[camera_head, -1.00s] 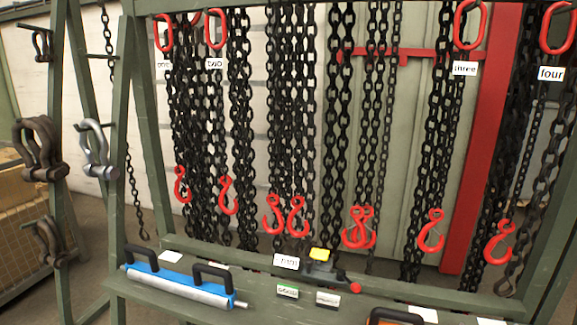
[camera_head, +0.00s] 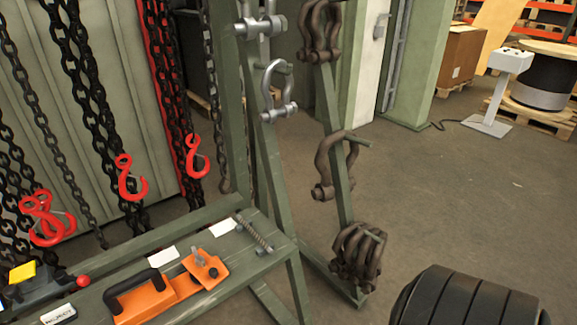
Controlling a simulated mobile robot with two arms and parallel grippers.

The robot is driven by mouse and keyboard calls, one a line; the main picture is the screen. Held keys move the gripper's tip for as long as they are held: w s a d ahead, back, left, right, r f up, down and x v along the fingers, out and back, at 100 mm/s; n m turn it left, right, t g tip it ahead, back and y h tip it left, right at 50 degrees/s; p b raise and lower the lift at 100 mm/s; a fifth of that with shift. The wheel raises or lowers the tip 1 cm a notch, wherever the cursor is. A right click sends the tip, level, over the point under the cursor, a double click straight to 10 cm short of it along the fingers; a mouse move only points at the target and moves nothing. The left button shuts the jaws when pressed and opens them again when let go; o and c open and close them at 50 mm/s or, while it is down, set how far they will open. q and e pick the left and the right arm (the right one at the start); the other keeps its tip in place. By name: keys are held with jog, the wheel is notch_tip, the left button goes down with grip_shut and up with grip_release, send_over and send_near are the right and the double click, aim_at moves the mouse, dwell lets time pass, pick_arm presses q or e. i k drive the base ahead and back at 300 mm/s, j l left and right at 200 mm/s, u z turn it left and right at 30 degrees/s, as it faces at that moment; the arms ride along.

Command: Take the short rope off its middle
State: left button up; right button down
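I see no short rope that I can make out in the head view. Neither of my grippers is in view.
A green rack holds black chains with red hooks (camera_head: 130,180) and rusty shackles (camera_head: 357,252). Its shelf carries an orange tool (camera_head: 160,300). A dark ribbed rounded object (camera_head: 465,300) fills the bottom right. A black-wound drum (camera_head: 548,75) stands on a pallet behind. The floor (camera_head: 440,190) between is clear.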

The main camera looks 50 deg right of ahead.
aim_at(266, 246)
jog(key=i+l+z, duration=0.4)
jog(key=l, duration=0.15)
jog(key=i+l+z, duration=0.35)
jog(key=l, duration=0.15)
